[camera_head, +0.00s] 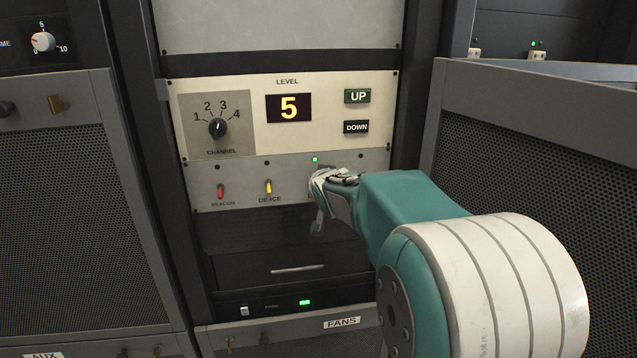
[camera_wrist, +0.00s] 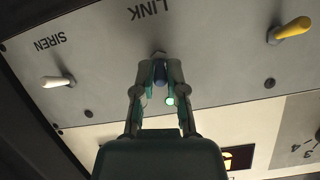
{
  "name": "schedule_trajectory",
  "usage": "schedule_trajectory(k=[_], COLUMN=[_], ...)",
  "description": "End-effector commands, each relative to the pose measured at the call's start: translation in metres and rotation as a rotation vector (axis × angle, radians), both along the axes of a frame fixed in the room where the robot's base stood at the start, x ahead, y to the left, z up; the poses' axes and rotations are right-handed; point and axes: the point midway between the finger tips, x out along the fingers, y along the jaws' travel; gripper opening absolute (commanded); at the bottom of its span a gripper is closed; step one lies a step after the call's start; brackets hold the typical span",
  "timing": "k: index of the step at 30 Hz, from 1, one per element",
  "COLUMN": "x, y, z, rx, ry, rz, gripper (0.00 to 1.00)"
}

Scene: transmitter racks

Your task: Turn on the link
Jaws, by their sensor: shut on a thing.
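The LINK switch shows in the wrist view as a dark blue toggle (camera_wrist: 160,74) beside its LINK label, which appears upside down there. My gripper (camera_wrist: 159,68) is shut on this toggle, one finger on each side. In the head view my gripper (camera_head: 322,190) is at the lower grey strip of the panel and hides the LINK switch and its label. A small light (camera_head: 315,159) above the gripper glows green; the wrist view also shows it lit (camera_wrist: 169,101) beside a finger.
The yellow DE-ICE toggle (camera_head: 268,187) and red BEACON toggle (camera_head: 221,191) are left of my gripper. The white SIREN toggle (camera_wrist: 56,82) shows in the wrist view. Above are the level display (camera_head: 289,108) reading 5, UP (camera_head: 358,96) and DOWN (camera_head: 356,127) buttons, and channel knob (camera_head: 218,128).

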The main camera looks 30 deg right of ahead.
Motion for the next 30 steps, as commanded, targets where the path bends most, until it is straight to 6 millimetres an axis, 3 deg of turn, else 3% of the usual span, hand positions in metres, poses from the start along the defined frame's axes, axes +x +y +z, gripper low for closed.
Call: schedule_trajectory(k=[21,22,24,30], x=[0.001,0.001,0.0009,0.0003], y=[-0.0012,-0.0012,-0.0013,-0.0019], z=[0.005,0.0051,0.0048,0.0031], rx=[0.001,0.001,0.002,0.002], ry=[0.027,0.027,0.026,0.031], rz=[-0.01,-0.01,-0.011,-0.013], gripper=[0.0,0.21,0.51,0.51])
